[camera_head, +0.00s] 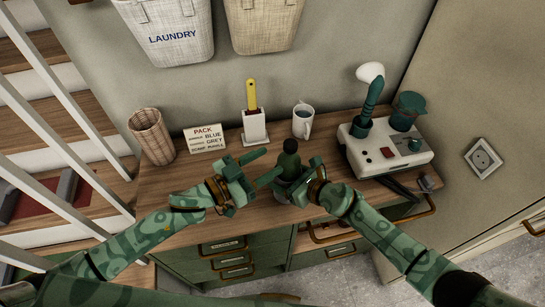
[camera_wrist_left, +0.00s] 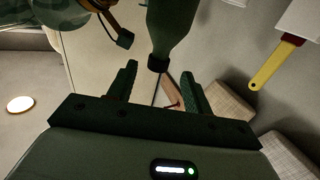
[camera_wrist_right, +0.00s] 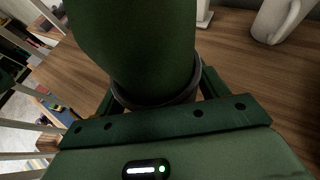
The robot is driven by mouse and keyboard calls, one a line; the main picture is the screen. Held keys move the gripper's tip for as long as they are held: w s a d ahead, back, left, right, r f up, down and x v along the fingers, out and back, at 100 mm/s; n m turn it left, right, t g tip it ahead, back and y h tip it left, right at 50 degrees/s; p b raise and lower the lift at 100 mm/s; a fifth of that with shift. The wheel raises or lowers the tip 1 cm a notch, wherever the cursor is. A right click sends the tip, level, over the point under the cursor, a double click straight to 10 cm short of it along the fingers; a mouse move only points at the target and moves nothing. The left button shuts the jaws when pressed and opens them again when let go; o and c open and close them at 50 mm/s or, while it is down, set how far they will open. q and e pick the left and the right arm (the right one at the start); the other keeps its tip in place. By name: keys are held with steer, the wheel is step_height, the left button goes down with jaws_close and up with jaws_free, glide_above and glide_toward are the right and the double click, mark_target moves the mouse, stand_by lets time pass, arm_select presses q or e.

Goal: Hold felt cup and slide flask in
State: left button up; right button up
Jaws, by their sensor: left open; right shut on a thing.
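The dark green flask (camera_head: 289,163) with its dark cap stands roughly upright between my grippers. Its neck and cap show in the left wrist view (camera_wrist_left: 158,62). In the right wrist view the flask body (camera_wrist_right: 140,40) rises out of the dark grey felt cup (camera_wrist_right: 163,101), its lower end hidden inside. How deep it sits I cannot tell. My right gripper (camera_head: 288,184) is shut on the felt cup, low around the flask. My left gripper (camera_head: 258,170) is open and empty, left of the flask. Its fingers point toward the capped neck, apart from it.
A wooden bench top (camera_head: 180,186) carries a wicker cup (camera_head: 152,136), a printed card (camera_head: 205,138), a yellow-handled tool (camera_head: 251,95) in a white holder, a mug (camera_head: 302,122) and a white machine (camera_head: 389,147). Drawers are below. Laundry baskets hang behind.

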steer(key=o, duration=1.1)
steer(key=shift+c, duration=0.2)
steer(key=v, duration=1.2)
